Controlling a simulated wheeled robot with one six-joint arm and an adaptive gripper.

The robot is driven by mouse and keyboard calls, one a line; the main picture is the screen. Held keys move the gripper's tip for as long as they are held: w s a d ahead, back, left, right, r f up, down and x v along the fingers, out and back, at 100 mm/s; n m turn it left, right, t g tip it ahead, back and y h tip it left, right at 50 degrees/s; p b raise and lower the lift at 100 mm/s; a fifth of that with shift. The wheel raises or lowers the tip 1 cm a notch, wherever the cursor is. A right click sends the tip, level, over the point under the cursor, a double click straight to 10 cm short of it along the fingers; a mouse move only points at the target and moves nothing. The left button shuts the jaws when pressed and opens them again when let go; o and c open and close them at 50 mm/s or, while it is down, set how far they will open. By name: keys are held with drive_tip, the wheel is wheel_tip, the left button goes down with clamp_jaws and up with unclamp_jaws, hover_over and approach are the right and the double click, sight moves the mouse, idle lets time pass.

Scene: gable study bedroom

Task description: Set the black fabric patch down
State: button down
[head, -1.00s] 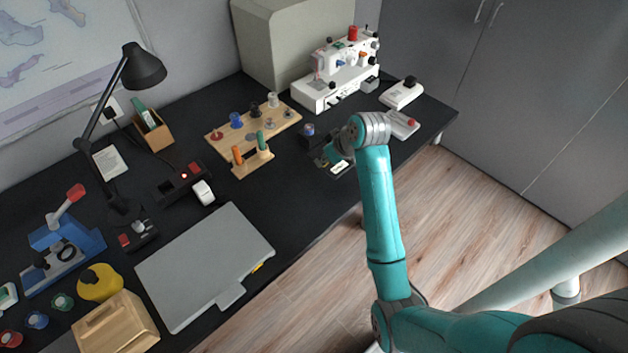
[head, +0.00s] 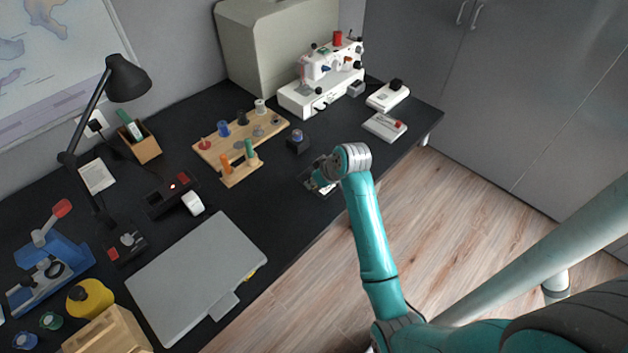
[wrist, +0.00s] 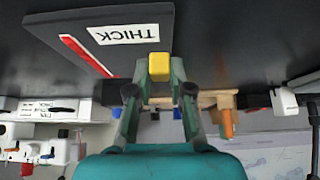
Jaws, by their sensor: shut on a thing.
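The black fabric patch (wrist: 85,42) is a dark square with a white "THICK" label, a red stripe and a yellow tab (wrist: 158,65). My gripper (wrist: 159,78) is shut on the yellow tab in the wrist view. In the head view my gripper (head: 322,172) is over the front part of the black desk, and the patch (head: 313,188) shows partly beneath it with its pale label. My gripper and wrist hide some of the patch. I cannot tell whether the patch touches the desktop.
The black desk's (head: 285,205) front edge is close by. A small dark block (head: 298,144) and a wooden spool stand (head: 228,150) are behind and left. A white flat device (head: 385,126) and a sewing machine (head: 322,85) are further back. A grey case (head: 195,280) lies at left.

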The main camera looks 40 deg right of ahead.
drive_tip(key=c, duration=1.1)
unclamp_jaws()
drive_tip(key=shift+f, duration=0.1)
drive_tip(key=shift+o, duration=0.2)
drive_tip(key=v, duration=1.2)
drive_tip(key=shift+m+t+h, duration=0.4)
drive_tip(key=shift+m+t, duration=0.1)
drive_tip(key=shift+t, duration=0.3)
drive_tip(key=s+a+f, duration=0.1)
drive_tip(key=a+f, duration=0.1)
drive_tip(key=s+a+f, duration=0.1)
drive_tip(key=a+f, duration=0.2)
drive_tip(key=s+a+f, duration=0.1)
drive_tip(key=a+f, duration=0.2)
drive_tip(key=shift+s+a, duration=0.25)
drive_tip(key=s+a+t, duration=0.2)
drive_tip(key=s+a, duration=0.4)
drive_tip(key=s, duration=0.3)
drive_tip(key=s+a+t, duration=0.2)
drive_tip(key=s+a, duration=0.4)
drive_tip(key=s, duration=0.4)
drive_tip(key=s+a+r+t, duration=0.2)
drive_tip(key=s+a+r, duration=0.1)
drive_tip(key=s+r, duration=0.5)
drive_tip(key=shift+s+a+r+n+t+y, duration=0.2)
drive_tip(key=shift+s+r+n+t+y, duration=0.1)
drive_tip(key=shift+s, duration=1.15)
